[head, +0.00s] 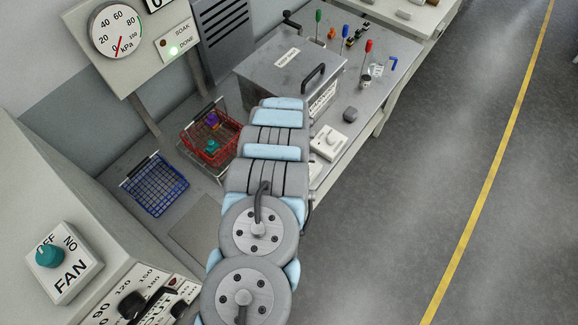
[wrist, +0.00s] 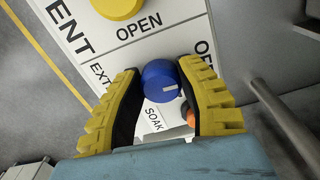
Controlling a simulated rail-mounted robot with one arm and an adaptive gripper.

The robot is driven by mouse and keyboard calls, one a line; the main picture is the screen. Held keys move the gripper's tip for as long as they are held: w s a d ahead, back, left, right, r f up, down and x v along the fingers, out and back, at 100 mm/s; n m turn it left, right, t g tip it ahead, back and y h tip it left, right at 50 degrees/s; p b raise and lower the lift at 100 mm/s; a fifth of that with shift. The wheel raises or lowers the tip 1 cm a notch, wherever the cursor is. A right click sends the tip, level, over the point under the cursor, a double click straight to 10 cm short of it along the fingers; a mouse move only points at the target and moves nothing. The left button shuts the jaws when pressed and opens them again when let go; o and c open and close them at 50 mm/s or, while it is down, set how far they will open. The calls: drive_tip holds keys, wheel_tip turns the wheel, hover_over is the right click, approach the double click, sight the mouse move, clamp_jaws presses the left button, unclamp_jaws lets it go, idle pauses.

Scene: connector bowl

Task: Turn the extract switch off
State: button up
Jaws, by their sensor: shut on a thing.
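A round blue knob (wrist: 160,80) with a short white mark stands on a white panel in the wrist view. Beside it are partly covered letters reading "EXT" on the left and "OF" on the upper right. The white mark lies on the knob's lower right part. My gripper (wrist: 161,72) has its two yellow-and-black fingers on either side of the blue knob, shut on it. The fingers hide parts of the panel and its labels. In the head view my arm reaches away, and the gripper and blue knob are hidden.
A large yellow knob (wrist: 118,8) marked "OPEN" sits just above, and an orange part (wrist: 190,118) sits close below. A grey bar (wrist: 285,122) runs at the right. The head view shows a workbench (head: 380,85), a red basket (head: 210,145) and a teal fan knob (head: 49,256).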

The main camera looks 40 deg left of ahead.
drive_tip(key=shift+n, duration=0.5)
clamp_jaws()
drive_tip(key=o, duration=0.9)
unclamp_jaws()
